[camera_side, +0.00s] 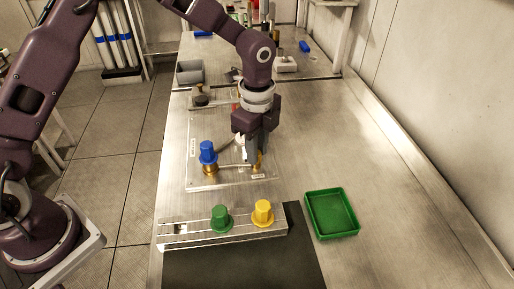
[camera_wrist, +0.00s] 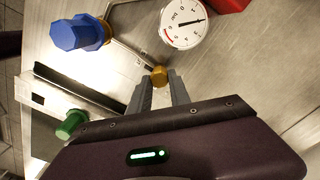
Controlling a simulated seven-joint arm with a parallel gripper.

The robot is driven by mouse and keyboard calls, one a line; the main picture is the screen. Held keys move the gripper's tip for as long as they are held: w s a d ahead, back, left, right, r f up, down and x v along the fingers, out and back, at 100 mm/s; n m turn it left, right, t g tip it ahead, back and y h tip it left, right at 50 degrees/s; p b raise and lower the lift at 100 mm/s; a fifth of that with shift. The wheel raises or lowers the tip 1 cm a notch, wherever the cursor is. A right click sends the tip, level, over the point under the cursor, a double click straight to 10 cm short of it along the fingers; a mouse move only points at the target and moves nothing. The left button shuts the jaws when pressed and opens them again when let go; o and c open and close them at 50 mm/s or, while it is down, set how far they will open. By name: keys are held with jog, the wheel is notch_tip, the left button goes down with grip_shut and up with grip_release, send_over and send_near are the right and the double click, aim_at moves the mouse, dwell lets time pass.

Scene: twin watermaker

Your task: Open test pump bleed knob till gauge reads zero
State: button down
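The bleed knob appears to be the small brass knob (camera_wrist: 159,76), which also shows low on the panel in the side view (camera_side: 257,165). My gripper (camera_side: 257,156) points down over it. In the wrist view my gripper's fingertips (camera_wrist: 159,78) stand on either side of the knob. I cannot tell whether they press on it. The round white gauge (camera_wrist: 183,22) has a dark needle pointing right and slightly up. A red band lies at its lower left. The exact reading is too small to be sure of. In the side view my gripper partly hides the gauge.
A blue knob (camera_side: 208,152) stands left of my gripper on the panel (camera_side: 200,183). A rail (camera_side: 180,233) in front carries a green knob (camera_side: 221,218) and a yellow knob (camera_side: 262,212). A green tray (camera_side: 331,213) lies to the right.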

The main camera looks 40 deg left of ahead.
jog(key=shift+n, duration=0.3)
jog(key=n, duration=0.3)
jog(key=shift+w+n, duration=0.1)
jog(key=shift+n, duration=0.3)
jog(key=n, duration=0.4)
jog(key=shift+n, duration=0.3)
jog(key=n, duration=0.4)
jog(key=shift+a, duration=0.1)
jog(key=shift+w+n, duration=0.1)
jog(key=shift+n, duration=2)
jog(key=c, duration=1.2)
grip_release()
